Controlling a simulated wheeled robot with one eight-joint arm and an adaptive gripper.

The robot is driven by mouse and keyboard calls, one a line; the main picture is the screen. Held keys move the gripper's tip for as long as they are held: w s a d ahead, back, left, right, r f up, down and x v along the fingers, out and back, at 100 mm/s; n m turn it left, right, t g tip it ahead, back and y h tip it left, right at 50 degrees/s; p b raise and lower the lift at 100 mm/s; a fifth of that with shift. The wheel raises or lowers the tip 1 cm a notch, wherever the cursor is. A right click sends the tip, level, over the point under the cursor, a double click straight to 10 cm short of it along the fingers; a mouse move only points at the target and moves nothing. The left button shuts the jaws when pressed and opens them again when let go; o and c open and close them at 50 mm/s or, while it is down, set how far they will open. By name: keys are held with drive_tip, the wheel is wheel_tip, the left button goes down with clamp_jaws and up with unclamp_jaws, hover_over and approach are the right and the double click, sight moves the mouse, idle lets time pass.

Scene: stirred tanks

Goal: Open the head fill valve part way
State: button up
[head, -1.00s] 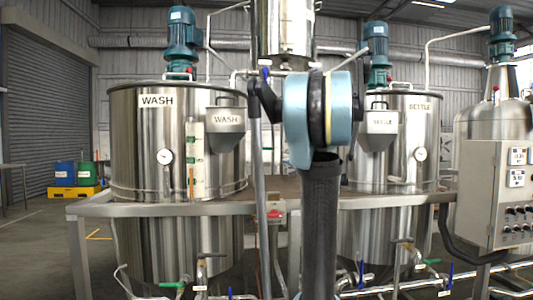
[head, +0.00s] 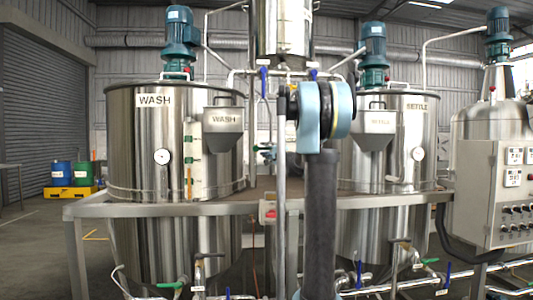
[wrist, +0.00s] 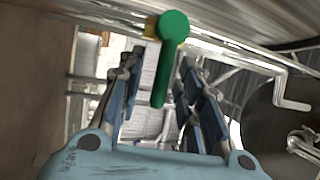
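In the wrist view a green lever handle (wrist: 168,60) with a round end lies between and just beyond the fingertips of my gripper (wrist: 160,72). The lever points down the picture toward the palm, and a yellowish part shows behind its round end. The two blue-padded fingers stand apart, with clear space on both sides of the lever; no contact shows.
A steel head tank (head: 282,30) hangs above, with blue handles (head: 263,78) below it. The WASH tank (head: 150,125) and SETTLE tank (head: 415,130) stand either side. A rail (head: 160,209) crosses in front, and a control cabinet (head: 500,190) is at right.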

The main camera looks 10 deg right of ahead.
drive_tip(key=shift+w+a+r, duration=0.1)
drive_tip(key=shift+w+a, duration=0.05)
drive_tip(key=shift+w, duration=0.35)
clamp_jaws()
drive_tip(key=shift+s+a+r+n+g, duration=0.1)
drive_tip(key=shift+r+n+g, duration=0.4)
drive_tip(key=shift+n, duration=0.65)
drive_tip(key=shift+a+r+n+g, duration=0.1)
drive_tip(key=shift+r+n+g, duration=0.35)
drive_tip(key=shift+n, duration=0.7)
unclamp_jaws()
